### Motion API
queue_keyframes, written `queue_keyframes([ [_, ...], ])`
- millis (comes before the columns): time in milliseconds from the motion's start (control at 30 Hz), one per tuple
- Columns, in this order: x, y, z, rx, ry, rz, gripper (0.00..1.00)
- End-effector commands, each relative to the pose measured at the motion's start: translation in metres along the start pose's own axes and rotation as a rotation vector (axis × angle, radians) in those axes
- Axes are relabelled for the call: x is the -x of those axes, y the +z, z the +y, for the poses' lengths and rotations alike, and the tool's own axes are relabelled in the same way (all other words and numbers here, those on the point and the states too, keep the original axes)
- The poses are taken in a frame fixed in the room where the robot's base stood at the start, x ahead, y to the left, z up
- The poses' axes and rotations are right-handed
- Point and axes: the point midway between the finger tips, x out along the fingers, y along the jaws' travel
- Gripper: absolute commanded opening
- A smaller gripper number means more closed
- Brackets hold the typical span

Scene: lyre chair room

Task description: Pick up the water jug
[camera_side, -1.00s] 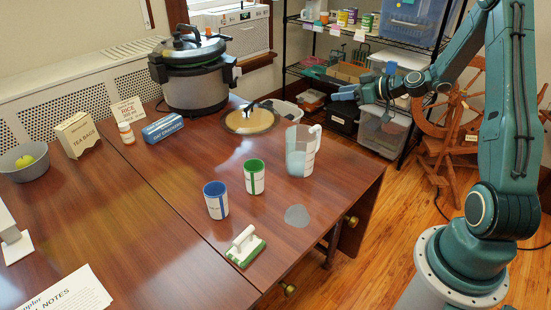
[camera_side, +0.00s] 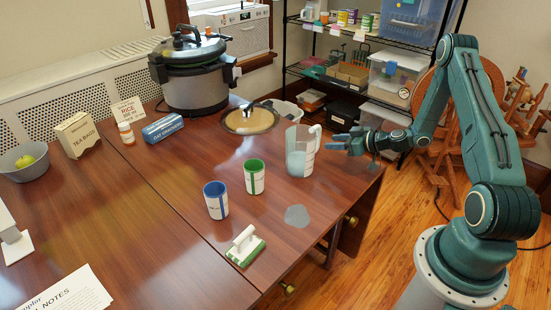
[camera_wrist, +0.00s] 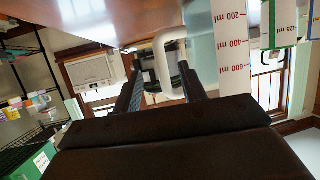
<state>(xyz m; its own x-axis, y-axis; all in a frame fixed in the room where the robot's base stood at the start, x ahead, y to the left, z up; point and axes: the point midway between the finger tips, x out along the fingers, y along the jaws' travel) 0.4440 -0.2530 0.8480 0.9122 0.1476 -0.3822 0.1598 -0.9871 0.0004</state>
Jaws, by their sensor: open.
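The water jug (camera_side: 298,158) is a clear measuring jug with a white handle and bluish water, standing upright on the wooden table near its right edge. In the wrist view the jug (camera_wrist: 228,50) shows red millilitre marks, and the view is upside down. My gripper (camera_side: 334,142) is just right of the jug, level with its handle side, fingers pointing left. In the wrist view my open gripper (camera_wrist: 165,80) has the white handle (camera_wrist: 168,62) showing between its two dark fingers. I cannot tell whether the fingers touch the handle.
A green-striped cup (camera_side: 254,178) and a blue-striped cup (camera_side: 216,202) stand left of the jug. A scrub brush (camera_side: 245,247) and a grey patch (camera_side: 297,216) lie in front. Shelves stand at the back right.

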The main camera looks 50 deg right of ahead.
Motion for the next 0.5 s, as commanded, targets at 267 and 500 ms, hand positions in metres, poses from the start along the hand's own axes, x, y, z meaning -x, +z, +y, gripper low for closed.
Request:
queue_keyframes([
  [267,-0.012,0.000,0.000,0.001,0.000,-0.001,0.42],
  [500,-0.019,0.000,-0.001,0.001,-0.002,-0.001,0.42],
])
